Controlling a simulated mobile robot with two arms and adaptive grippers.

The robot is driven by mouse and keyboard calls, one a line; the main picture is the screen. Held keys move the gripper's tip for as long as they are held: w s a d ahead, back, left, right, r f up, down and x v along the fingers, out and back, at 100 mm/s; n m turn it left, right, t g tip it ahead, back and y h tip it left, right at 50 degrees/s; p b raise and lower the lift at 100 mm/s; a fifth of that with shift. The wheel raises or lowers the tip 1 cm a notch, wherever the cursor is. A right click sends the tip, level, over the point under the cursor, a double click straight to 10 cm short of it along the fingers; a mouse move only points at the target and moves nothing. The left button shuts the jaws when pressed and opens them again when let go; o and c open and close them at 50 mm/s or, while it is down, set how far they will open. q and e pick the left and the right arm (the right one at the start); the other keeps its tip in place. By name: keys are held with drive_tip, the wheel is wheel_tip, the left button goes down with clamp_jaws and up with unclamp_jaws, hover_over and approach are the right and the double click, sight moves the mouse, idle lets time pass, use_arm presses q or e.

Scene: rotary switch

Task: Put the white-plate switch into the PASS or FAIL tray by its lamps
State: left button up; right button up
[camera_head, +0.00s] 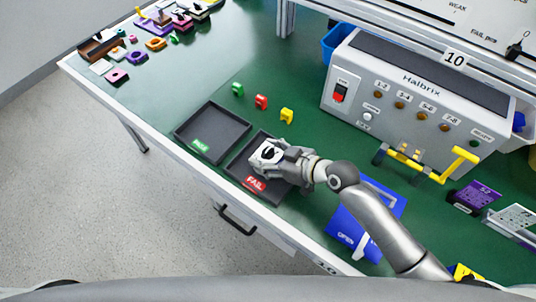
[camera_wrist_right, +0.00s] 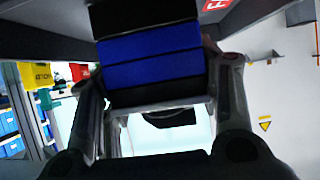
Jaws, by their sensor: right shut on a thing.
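My right gripper (camera_head: 284,158) is shut on the white-plate switch (camera_head: 268,153), over the FAIL tray (camera_head: 243,166). The switch shows a white plate with a black knob. In the right wrist view its black and blue body (camera_wrist_right: 150,45) sits between the fingers of the gripper (camera_wrist_right: 160,100). I cannot tell whether the switch touches the tray floor. The PASS tray (camera_head: 213,128) is to the left and empty. The Halbrix tester (camera_head: 415,92) has a row of amber-brown lamps and a whitish one; I cannot tell which are lit. My left gripper is out of view.
Green, red and yellow small pieces (camera_head: 261,102) stand behind the trays. A blue panel (camera_head: 345,228) lies right of the FAIL tray, partly under my right arm. A yellow-handled clamp (camera_head: 425,162) is before the tester. Coloured parts (camera_head: 155,43) lie at the far left.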

drive_tip(key=shift+f, duration=0.1)
drive_tip(key=o, duration=1.1)
drive_tip(key=shift+d+r, duration=0.1)
drive_tip(key=shift+r, duration=0.1)
drive_tip(key=shift+b+v, duration=0.6)
drive_tip(key=shift+v, duration=5.3)
drive_tip(key=shift+f, duration=0.1)
